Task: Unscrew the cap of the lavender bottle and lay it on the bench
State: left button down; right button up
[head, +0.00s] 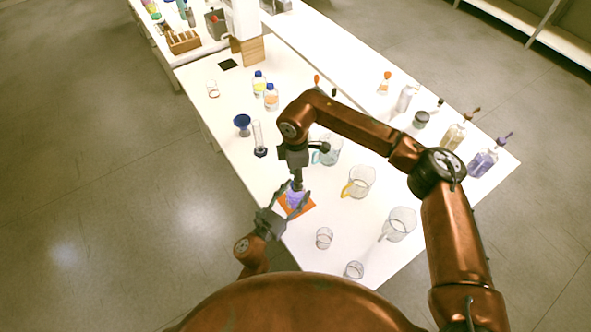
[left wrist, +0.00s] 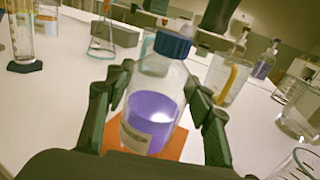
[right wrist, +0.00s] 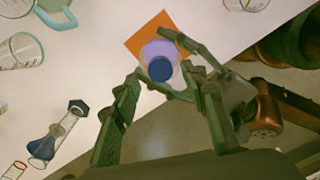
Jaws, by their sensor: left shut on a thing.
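The lavender bottle (left wrist: 150,118) is clear with purple liquid and a blue cap (left wrist: 173,45), which is on its neck. It stands upright over an orange mat (right wrist: 147,30) near the bench's left edge. My left gripper (left wrist: 155,95) is shut on the bottle's body, one finger on each side. In the head view the bottle (head: 295,198) is partly hidden by my right arm. My right gripper (head: 297,183) points down above the bottle. In the right wrist view its fingers are apart and empty, with the blue cap (right wrist: 160,69) showing beyond them.
Glass beakers (head: 360,181) and a larger jug (head: 400,223) stand to the right on the white bench (head: 300,250). A purple diffuser bottle (head: 482,162) is at the far right.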

jog(key=shift+f, duration=1.5)
